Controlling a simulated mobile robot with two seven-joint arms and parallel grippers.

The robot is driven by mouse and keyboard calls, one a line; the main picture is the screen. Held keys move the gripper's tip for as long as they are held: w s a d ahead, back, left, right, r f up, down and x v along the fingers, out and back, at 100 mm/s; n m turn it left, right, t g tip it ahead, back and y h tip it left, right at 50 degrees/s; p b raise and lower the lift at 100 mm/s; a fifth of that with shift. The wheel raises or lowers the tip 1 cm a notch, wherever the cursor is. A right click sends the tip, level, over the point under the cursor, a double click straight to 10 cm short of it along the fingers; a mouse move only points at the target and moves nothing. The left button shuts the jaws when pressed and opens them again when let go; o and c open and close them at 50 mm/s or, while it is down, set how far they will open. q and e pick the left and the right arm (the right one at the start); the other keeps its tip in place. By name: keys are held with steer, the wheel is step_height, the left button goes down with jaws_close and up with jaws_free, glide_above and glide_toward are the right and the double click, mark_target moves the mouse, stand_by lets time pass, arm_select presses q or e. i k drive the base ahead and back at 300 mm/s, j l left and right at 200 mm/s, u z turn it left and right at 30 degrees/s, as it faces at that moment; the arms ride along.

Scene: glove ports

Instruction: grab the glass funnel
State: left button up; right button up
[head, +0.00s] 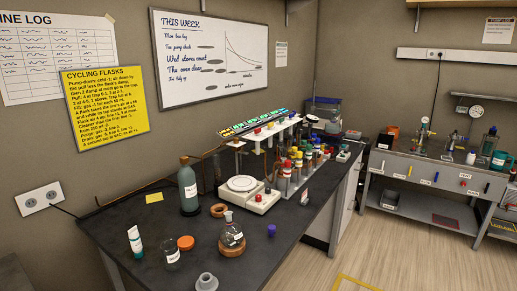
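I cannot pick out a clear glass funnel for certain. A grey flared piece (207,282) stands at the front edge of the dark bench; it looks opaque, and I cannot tell whether it is a funnel. A round-bottomed glass flask (232,237) sits on a cork ring (232,251) just behind it. Small glassware at the far end of the bench and on the right-hand counter is too small to tell apart. Neither of my grippers shows in the head view.
The dark bench (125,212) also holds a tube (135,241), a jar (171,257), an orange lid (186,243), a tall bottle (188,190), a balance (249,195) and crowded racked bottles (290,173). A grey counter (430,170) stands at the right. The floor between is open.

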mark_target(284, 154)
steer(key=l+u, duration=0.1)
steer(key=u, duration=0.7)
steer(key=i+l+u, duration=0.1)
steer(key=l+u, duration=0.85)
steer(key=l, duration=0.25)
steer(key=k+l+u, duration=0.2)
steer(key=l, duration=0.65)
steer(key=k+l+u, duration=0.1)
steer(key=l, duration=0.3)
steer(key=k+l, duration=0.15)
steer(key=l, duration=0.3)
steer(key=l+u, duration=0.15)
steer(key=l, duration=0.25)
steer(key=k, duration=0.05)
